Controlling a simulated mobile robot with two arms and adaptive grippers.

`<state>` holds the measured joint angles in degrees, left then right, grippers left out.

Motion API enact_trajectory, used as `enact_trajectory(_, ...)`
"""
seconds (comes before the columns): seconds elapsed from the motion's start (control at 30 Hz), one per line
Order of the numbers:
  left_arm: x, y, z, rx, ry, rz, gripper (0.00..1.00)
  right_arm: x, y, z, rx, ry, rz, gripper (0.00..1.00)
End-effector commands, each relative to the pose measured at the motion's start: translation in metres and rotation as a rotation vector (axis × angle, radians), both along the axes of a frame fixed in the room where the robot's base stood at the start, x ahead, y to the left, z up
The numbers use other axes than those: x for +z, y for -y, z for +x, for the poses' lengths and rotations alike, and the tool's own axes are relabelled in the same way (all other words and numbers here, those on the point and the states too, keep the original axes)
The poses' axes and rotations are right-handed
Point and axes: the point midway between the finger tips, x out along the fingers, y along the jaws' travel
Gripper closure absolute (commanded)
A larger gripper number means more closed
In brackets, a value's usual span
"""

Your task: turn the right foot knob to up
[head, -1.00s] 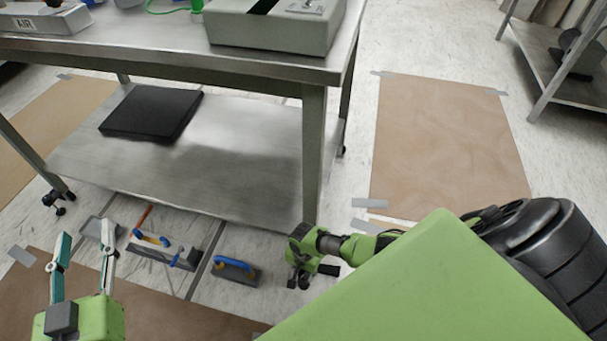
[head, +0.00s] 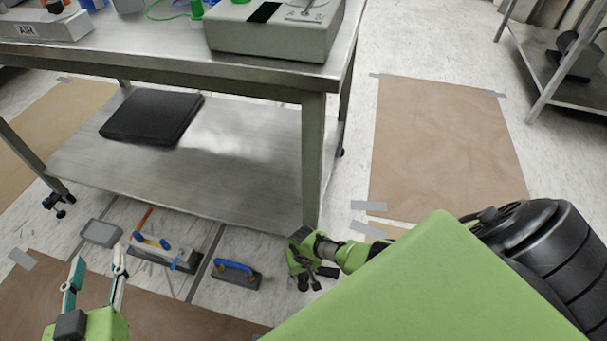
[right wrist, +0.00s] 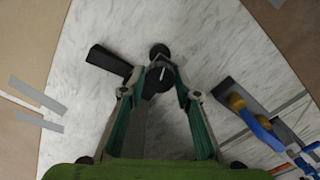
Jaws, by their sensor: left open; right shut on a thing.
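The right foot knob (right wrist: 156,83) is a dark round piece with a pale mark on it, seen in the right wrist view at the foot of the workbench's right front leg. My right gripper (right wrist: 157,76) is shut on it, one finger on each side. A black flat lever (right wrist: 107,60) sticks out to the left of the knob. In the head view my right gripper (head: 302,267) is low beside the leg and hides most of the foot. My left gripper (head: 97,262) is open and empty above the floor at the lower left.
The steel workbench (head: 313,150) has a lower shelf (head: 230,170) with a black slab (head: 150,117). A blue-handled float (head: 237,272) and other hand tools lie on the floor between my grippers. Its left foot (head: 57,204) stands at the far left. Brown floor sheet (head: 440,140) is clear.

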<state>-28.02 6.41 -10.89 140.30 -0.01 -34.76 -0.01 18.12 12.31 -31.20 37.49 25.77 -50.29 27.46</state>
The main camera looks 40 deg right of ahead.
Motion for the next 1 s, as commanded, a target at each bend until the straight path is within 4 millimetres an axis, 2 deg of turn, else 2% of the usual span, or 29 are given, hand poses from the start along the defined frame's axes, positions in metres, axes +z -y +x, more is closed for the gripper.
enact_trajectory(0.3,0.0000,-0.0003,0.0000,0.001,-0.001,0.000,0.59,-0.0009,-0.0010,-0.0028,0.105,-0.006,0.002,0.92)
enact_trajectory(0.8,-0.0001,-0.0001,-0.0001,0.000,-0.001,-0.001,0.59,-0.0009,-0.0009,-0.0030,0.120,-0.006,0.002,0.92)
enact_trajectory(0.83,-0.0001,0.0000,-0.0001,0.000,-0.001,-0.001,0.59,-0.0009,-0.0009,-0.0030,0.120,-0.006,0.002,0.65)
enact_trajectory(0.87,-0.0001,0.0000,-0.0001,0.000,-0.001,-0.001,0.59,-0.0009,-0.0009,-0.0030,0.120,-0.006,0.002,0.57)
enact_trajectory(0.9,-0.0002,0.0000,-0.0001,0.000,-0.001,-0.001,0.59,-0.0009,-0.0009,-0.0028,0.120,-0.006,0.002,0.53)
enact_trajectory(1.0,-0.0002,0.0001,-0.0002,0.000,-0.001,-0.001,0.59,-0.0006,-0.0006,-0.0020,0.120,-0.004,0.001,0.53)
